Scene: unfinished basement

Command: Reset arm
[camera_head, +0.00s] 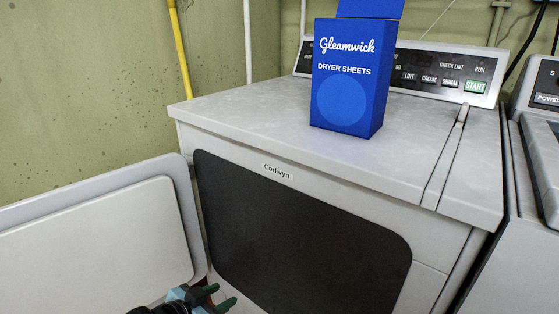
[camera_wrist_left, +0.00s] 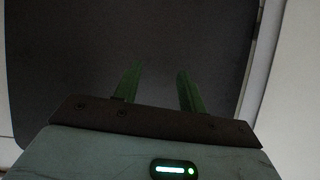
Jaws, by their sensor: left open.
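My left gripper (camera_head: 221,297) shows at the bottom of the head view, low in front of the dryer and beside the swung-out white door. Its two green fingers are apart with nothing between them, as the left wrist view (camera_wrist_left: 159,75) also shows. A dark grey surface fills most of the wrist view beyond the fingertips. My right gripper is in neither view.
The white Corlwyn dryer (camera_head: 240,114) has a dark front area (camera_head: 300,230); I cannot tell whether it is a panel or an opening. Its door (camera_head: 100,240) stands out at the left. A blue dryer sheets box (camera_head: 343,75) stands on top. Another machine (camera_head: 540,140) adjoins at right.

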